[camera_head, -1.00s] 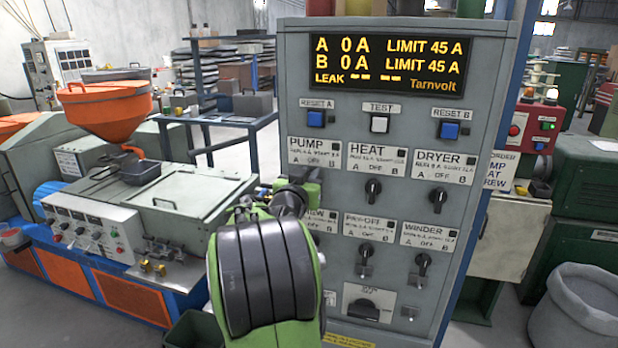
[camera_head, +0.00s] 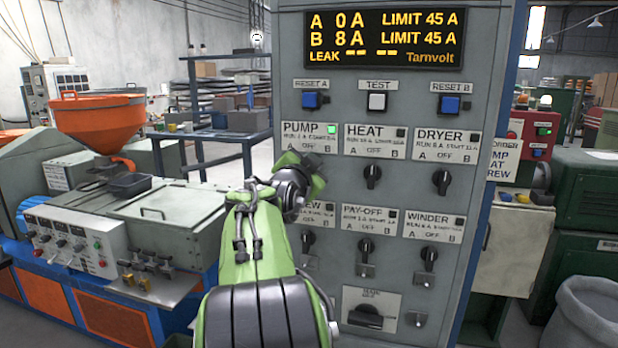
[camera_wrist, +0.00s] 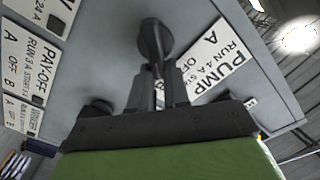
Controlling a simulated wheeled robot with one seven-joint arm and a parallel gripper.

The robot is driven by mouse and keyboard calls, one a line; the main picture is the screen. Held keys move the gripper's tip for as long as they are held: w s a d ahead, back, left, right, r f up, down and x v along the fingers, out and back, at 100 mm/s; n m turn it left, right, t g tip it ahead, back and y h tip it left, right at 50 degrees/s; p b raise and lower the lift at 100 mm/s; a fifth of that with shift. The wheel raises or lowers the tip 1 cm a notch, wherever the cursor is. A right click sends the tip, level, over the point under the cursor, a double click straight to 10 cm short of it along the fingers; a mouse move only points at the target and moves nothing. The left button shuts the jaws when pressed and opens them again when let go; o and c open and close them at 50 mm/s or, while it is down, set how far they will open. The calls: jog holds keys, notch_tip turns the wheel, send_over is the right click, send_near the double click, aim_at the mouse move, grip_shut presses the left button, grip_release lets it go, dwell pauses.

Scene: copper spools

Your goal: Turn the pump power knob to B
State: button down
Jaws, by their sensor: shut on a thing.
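The pump label (camera_head: 305,136) is at the top left of the switch panel, with its small lamp (camera_head: 332,129) lit green. The display (camera_head: 388,40) reads A 0 A and B 8 A. My gripper (camera_head: 312,172) is at the spot below the pump label, and the arm hides the knob in the head view. In the wrist view, the dark pump knob (camera_wrist: 153,38) stands out beside the pump label, with the gripper (camera_wrist: 158,88) shut on it. The knob's exact pointing direction is hard to tell.
The heat knob (camera_head: 372,176) and dryer knob (camera_head: 442,182) are to the right. A lower row holds the pay-off knob (camera_head: 366,250) and winder knob (camera_head: 424,254). Reset A (camera_head: 312,101), test (camera_head: 377,102) and reset B (camera_head: 450,104) buttons are above. A machine with an orange hopper (camera_head: 97,124) stands left.

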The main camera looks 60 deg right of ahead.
jog(key=shift+s+f+m+b, duration=0.1)
jog(key=shift+m+b, duration=0.45)
jog(key=shift+m, duration=0.15)
jog(key=c, duration=1.1)
grip_release()
jog(key=shift+d, duration=0.1)
jog(key=s+a+b, duration=0.1)
jog(key=s+a, duration=0.1)
jog(key=a, duration=1.3)
jog(key=shift+s+a+b, duration=0.2)
jog(key=shift+a+b, duration=0.15)
jog(key=shift+b, duration=0.05)
